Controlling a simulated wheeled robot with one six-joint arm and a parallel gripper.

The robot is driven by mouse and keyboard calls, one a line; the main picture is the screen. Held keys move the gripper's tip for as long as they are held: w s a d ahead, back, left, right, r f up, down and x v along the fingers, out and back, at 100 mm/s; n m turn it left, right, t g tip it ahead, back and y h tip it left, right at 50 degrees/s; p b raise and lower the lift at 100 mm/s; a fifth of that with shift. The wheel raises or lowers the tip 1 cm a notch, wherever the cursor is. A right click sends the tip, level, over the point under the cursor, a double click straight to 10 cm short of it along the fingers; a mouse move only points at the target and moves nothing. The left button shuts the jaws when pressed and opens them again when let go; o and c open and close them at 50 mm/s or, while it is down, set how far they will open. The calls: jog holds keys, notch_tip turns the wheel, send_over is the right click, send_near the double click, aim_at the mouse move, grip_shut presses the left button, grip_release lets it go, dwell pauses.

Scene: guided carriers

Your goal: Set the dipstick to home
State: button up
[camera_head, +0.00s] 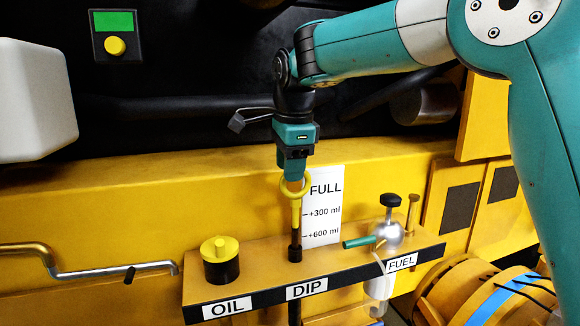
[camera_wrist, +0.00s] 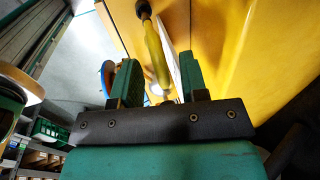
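The dipstick (camera_head: 296,213) has a yellow ring handle and stands upright over the DIP label (camera_head: 307,289). Below its yellow part a dark stem meets a black collar (camera_head: 295,253) on the shelf. How far it sits in the collar I cannot tell. My gripper (camera_head: 295,178) points down at the ring from above. In the wrist view my gripper (camera_wrist: 158,85) has its two green fingers apart, with the yellow handle (camera_wrist: 157,55) between them. A gap shows beside the handle, so the fingers look open around it; contact is not clear.
A white level card (camera_head: 323,206) marked FULL stands right behind the dipstick. The yellow oil cap (camera_head: 220,248) is to the left, and the fuel valve (camera_head: 388,234) with its green lever (camera_head: 358,242) to the right. A bent metal pipe (camera_head: 90,272) is at far left.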

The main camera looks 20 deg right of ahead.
aim_at(295, 228)
grip_shut()
jog(key=shift+f, duration=0.15)
notch_tip(295, 228, down, 10)
jog(key=b, duration=0.9)
jog(key=shift+f, duration=0.15)
jog(key=shift+s, duration=0.1)
jog(key=shift+o, duration=0.2)
grip_release()
jog(key=shift+f, duration=0.1)
